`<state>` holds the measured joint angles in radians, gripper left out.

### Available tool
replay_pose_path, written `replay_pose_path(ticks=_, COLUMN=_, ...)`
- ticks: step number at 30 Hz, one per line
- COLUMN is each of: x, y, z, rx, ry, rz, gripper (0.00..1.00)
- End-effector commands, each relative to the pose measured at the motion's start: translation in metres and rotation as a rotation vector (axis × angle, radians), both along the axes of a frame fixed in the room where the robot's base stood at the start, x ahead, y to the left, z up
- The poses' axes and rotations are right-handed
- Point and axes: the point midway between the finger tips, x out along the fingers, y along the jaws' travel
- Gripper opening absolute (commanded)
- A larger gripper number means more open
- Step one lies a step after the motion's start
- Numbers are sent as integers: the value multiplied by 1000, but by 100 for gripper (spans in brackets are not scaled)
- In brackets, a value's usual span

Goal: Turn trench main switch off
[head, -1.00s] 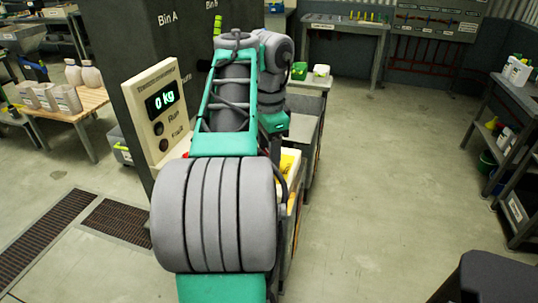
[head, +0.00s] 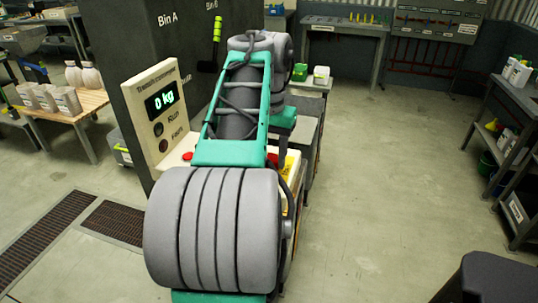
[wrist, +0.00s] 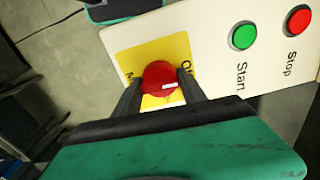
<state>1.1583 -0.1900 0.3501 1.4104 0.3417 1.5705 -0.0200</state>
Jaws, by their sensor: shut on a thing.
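The main switch is a red round knob (wrist: 160,78) with a white mark, on a yellow plate (wrist: 128,60) in the wrist view. The plate's lettering is partly covered. My gripper (wrist: 160,85) has one finger on each side of the knob and is shut on it. In the head view my own arm hides the gripper and the knob; part of the yellow plate (head: 289,165) shows beside the arm.
A green Start button (wrist: 243,36) and a red Stop button (wrist: 298,21) sit on the same pale panel. A display panel (head: 155,110) reading 0 kg stands left of my arm. The floor (head: 390,180) to the right is open.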

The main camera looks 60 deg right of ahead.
Motion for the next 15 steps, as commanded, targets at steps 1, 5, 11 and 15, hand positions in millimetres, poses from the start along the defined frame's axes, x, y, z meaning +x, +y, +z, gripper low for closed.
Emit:
replay_pose_path(ticks=1, x=0, y=1, z=-1, rx=5, ry=1, rz=17, gripper=8)
replay_pose_path(ticks=5, x=0, y=1, z=-1, rx=5, ry=1, rz=56, gripper=8)
replay_pose_path(ticks=11, x=0, y=1, z=-1, rx=5, ry=1, rz=80, gripper=8)
replay_pose_path(ticks=15, x=0, y=1, z=-1, rx=5, ry=1, rz=83, gripper=8)
